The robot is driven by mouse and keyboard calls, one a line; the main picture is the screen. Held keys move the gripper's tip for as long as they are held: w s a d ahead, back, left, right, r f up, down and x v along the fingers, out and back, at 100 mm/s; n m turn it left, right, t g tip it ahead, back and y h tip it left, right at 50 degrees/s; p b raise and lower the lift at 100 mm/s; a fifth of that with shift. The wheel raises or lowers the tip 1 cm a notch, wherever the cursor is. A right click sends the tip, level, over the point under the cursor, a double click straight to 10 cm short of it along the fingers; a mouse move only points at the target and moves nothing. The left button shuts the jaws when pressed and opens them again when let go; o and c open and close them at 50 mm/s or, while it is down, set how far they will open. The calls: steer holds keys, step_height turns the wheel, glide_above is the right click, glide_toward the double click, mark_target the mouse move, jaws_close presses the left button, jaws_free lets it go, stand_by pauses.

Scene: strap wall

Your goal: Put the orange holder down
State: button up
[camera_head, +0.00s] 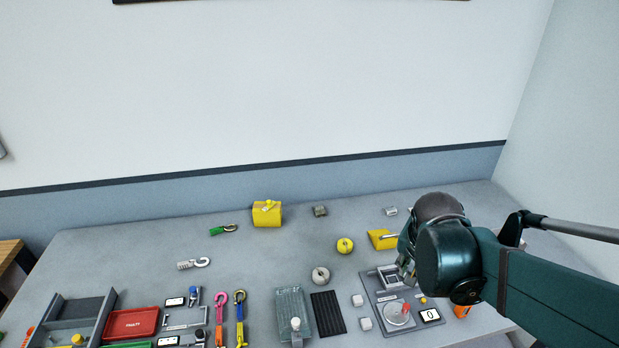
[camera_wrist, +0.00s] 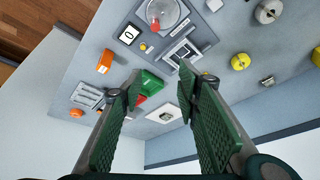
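The orange holder (camera_wrist: 106,61) stands on the grey table in the wrist view, left of my fingers and apart from them. In the head view only a small orange part of it (camera_head: 462,311) shows beside my arm. My gripper (camera_wrist: 161,82) is open, its two green-padded fingers spread wide with nothing held between them. In the head view my gripper (camera_head: 404,272) is over the right part of the table, mostly hidden behind my wrist.
A grey scale plate (camera_head: 380,320) with a display lies below my gripper. A green thing (camera_wrist: 152,80) and a white square (camera_wrist: 164,113) show beyond my fingers. Yellow weights (camera_head: 345,246), a red tray (camera_head: 131,323) and hooks (camera_head: 220,305) lie further left. The table's middle back is fairly clear.

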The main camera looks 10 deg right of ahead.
steer(key=s+a+r+n+t+y, duration=0.1)
steer(key=a+r+n, duration=0.2)
steer(key=a, duration=0.5)
steer(key=s+a+r+n+t+y, duration=0.2)
steer(key=a+r+n, duration=0.2)
steer(key=a+n, duration=0.2)
steer(key=shift+s+a+r+n+t, duration=0.2)
steer(key=shift+a+n+t, duration=0.1)
steer(key=shift+a, duration=0.75)
